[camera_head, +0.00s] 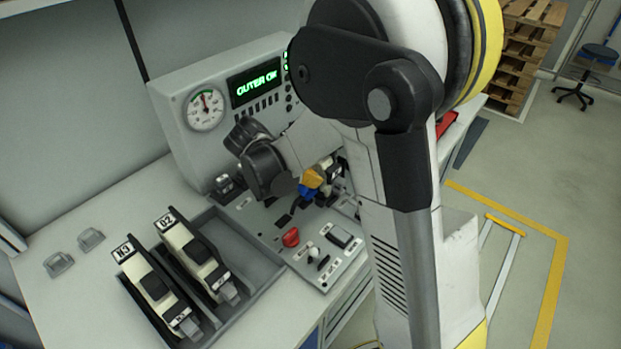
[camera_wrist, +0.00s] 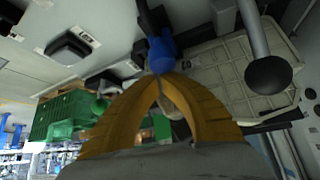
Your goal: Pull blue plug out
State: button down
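The blue plug (camera_wrist: 161,54) is at the tips of my gripper's orange fingers in the wrist view, with a dark part above it. The fingertips of my gripper (camera_wrist: 160,76) come together at the plug's near end and look closed on it. In the head view, my gripper (camera_head: 314,178) is low over the sloping control panel (camera_head: 270,215), with a small bit of the blue plug (camera_head: 307,191) showing beside the fingers. My arm hides part of the panel, and I cannot see whether the plug sits in a socket.
A red knob (camera_head: 291,237) and switches stand on the panel near my gripper. Behind is a console with a gauge (camera_head: 206,110) and a green-lettered display (camera_head: 255,84). Two labelled devices (camera_head: 155,287) (camera_head: 204,262) lie in a tray at left. A round-ended lever (camera_wrist: 267,72) stands close by.

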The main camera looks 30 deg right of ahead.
aim_at(305, 205)
jog(key=shift+s+a, duration=0.35)
jog(key=shift+a, duration=0.45)
jog(key=shift+s+a, duration=0.3)
jog(key=shift+a, duration=0.45)
jog(key=shift+r, duration=0.1)
